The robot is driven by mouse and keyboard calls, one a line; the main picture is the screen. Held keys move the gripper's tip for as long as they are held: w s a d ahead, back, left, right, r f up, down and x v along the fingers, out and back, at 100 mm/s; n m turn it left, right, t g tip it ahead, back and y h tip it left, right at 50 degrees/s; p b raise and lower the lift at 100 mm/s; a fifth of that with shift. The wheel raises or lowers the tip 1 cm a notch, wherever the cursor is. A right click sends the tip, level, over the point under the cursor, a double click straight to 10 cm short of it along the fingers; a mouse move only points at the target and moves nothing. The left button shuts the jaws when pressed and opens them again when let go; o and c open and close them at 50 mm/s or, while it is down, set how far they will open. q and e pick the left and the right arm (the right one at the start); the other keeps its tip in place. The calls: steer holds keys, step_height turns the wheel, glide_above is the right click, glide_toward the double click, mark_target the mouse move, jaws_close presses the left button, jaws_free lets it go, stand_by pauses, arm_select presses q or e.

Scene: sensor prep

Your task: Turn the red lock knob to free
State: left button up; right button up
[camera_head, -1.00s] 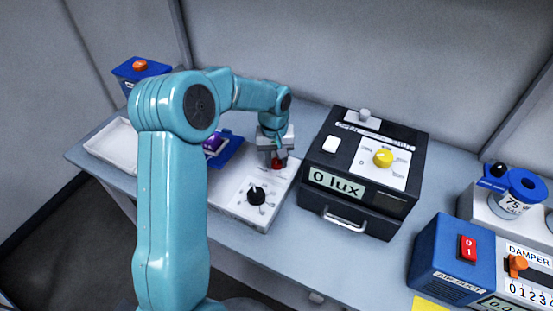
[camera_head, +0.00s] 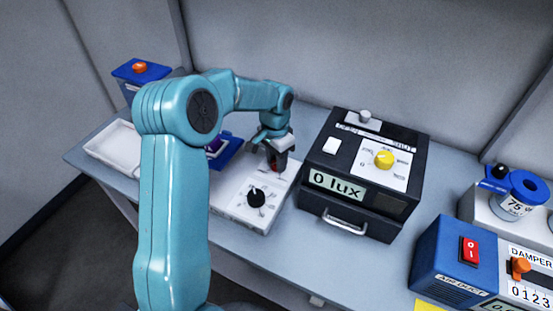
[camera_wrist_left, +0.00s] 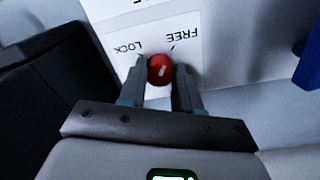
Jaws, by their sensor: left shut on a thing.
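The red lock knob (camera_wrist_left: 160,69) sits on a white panel, between the words LOCK and FREE, which read upside down in the wrist view. Its white pointer mark slants up and right, towards the tick by FREE. My left gripper (camera_wrist_left: 160,66) is shut on the knob, one finger on each side. In the head view the left gripper (camera_head: 277,166) reaches down to the far right part of the white panel box (camera_head: 229,199), and its fingers hide most of the knob. My right gripper is in neither view.
A black knob (camera_head: 256,197) stands on the same box, nearer me. Close on the right is a black lux meter box (camera_head: 318,208) reading 0 lux. Blue duct and damper units (camera_head: 447,262) stand right.

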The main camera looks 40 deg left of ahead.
mark_target(275, 161)
arm_select(q)
steer(key=shift+m, duration=0.8)
steer(key=shift+w, duration=0.1)
steer(key=o, duration=1.1)
steer(key=shift+c, duration=0.2)
steer(key=shift+r, duration=0.1)
step_height(275, 161, up, 16)
steer(key=shift+a, duration=0.3)
